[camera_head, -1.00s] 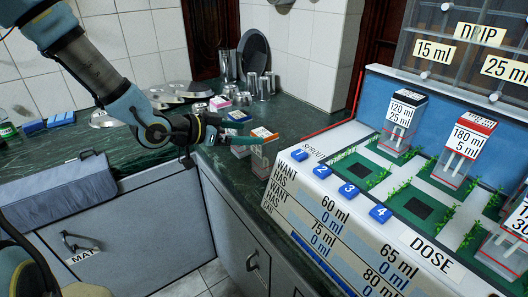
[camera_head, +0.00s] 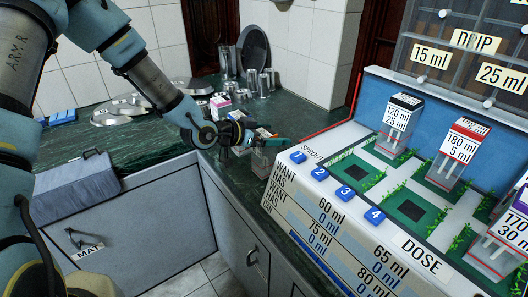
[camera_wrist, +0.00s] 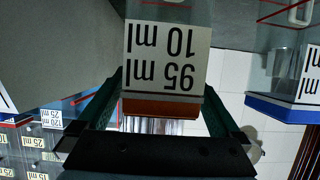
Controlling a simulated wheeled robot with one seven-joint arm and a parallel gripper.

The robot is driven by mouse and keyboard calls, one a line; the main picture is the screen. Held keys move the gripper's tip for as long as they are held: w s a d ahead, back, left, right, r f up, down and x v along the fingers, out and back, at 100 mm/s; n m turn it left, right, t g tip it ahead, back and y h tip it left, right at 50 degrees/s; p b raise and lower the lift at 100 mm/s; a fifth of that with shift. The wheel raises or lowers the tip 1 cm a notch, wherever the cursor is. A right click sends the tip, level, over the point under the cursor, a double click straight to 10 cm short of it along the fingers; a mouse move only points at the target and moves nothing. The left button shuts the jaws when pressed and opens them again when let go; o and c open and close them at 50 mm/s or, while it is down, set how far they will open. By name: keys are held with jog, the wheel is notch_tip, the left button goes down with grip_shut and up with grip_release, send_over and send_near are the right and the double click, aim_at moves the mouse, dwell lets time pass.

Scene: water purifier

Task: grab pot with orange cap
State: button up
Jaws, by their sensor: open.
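The pot with the orange cap (camera_head: 264,132) stands on the dark green counter, just left of the white dosing panel. In the wrist view the pot (camera_wrist: 165,55) shows upside down, with a label reading 95 ml and 10 ml and its orange cap toward my gripper. My gripper (camera_wrist: 162,88) is open, with one green finger on each side of the cap end of the pot. I cannot tell whether the fingers touch it. In the head view my gripper (camera_head: 262,141) partly covers the pot.
A blue-capped pot (camera_wrist: 285,105) stands close beside it in the wrist view. A pink-topped pot (camera_head: 220,101) and metal cups (camera_head: 264,84) are behind. The dosing panel (camera_head: 335,215) with blue numbered buttons borders the right. Black-capped (camera_head: 399,122) and red-capped (camera_head: 458,150) pots stand on it.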

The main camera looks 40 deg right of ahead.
jog(key=shift+c, duration=0.2)
grip_shut()
dwell(0.5)
